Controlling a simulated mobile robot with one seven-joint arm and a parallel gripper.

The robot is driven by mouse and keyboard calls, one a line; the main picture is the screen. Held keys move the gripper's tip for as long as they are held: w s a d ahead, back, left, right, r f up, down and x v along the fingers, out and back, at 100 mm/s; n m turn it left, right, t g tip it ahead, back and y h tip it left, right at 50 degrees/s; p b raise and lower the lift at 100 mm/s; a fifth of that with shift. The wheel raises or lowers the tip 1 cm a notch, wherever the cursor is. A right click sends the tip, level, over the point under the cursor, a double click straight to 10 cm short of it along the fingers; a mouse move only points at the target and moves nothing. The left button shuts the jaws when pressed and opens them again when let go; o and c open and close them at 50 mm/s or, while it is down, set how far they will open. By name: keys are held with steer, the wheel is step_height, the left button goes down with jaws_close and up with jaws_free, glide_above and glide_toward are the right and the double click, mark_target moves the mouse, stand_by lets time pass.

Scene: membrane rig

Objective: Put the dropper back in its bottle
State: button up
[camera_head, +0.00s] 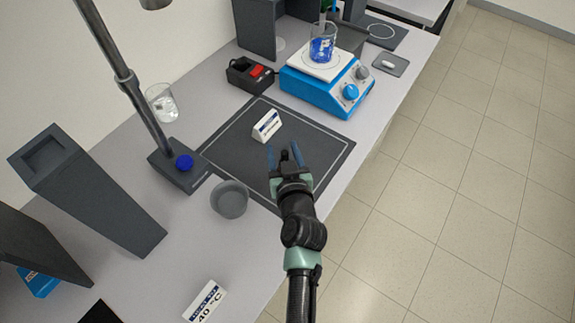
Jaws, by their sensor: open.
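My gripper (284,156) is open, with its two blue-tipped fingers apart and nothing seen between them. It is over the near part of a dark mat (235,137) with a pale outline. I cannot make out a dropper or its bottle in this view. A glass beaker with blue liquid (322,48) stands on a white-topped blue stirrer (325,92), beyond my gripper. A thin dark and green piece rises from the beaker and is cut off by the top edge; I cannot tell what it is.
A white label block (267,126) stands on the mat just beyond my fingers. A grey cup (230,199) is to the left. A stand (177,167) with a tall rod, a glass beaker (161,103) and a dark tower (90,190) are farther left. The bench's right edge is close.

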steer(key=b+v, duration=0.2)
steer(key=v, duration=1)
steer(key=shift+s, duration=0.2)
steer(key=shift+d+r, duration=0.1)
